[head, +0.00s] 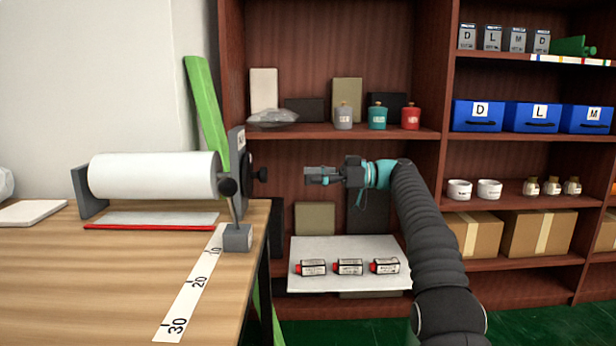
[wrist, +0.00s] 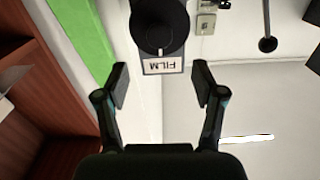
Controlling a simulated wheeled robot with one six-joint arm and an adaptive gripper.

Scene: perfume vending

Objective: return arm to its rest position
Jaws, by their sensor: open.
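My gripper (head: 318,176) is at the end of my raised arm in the head view. It points left, in front of the brown shelf (head: 428,200). It is above the white board (head: 300,248) with its three small red-capped bottles (head: 348,267). In the wrist view my gripper (wrist: 160,88) has its two fingers wide apart with nothing between them. Beyond the fingertips the wrist view shows a label reading FILM (wrist: 163,67) and a round black knob (wrist: 160,25).
A wooden table (head: 110,275) with a white film roll (head: 153,176) on a stand is at left. A green strip (head: 207,112) leans behind it. Grey, teal and red jars (head: 377,116) stand on the shelf above my gripper. Blue bins (head: 478,116) and cardboard boxes (head: 538,233) fill the right shelves.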

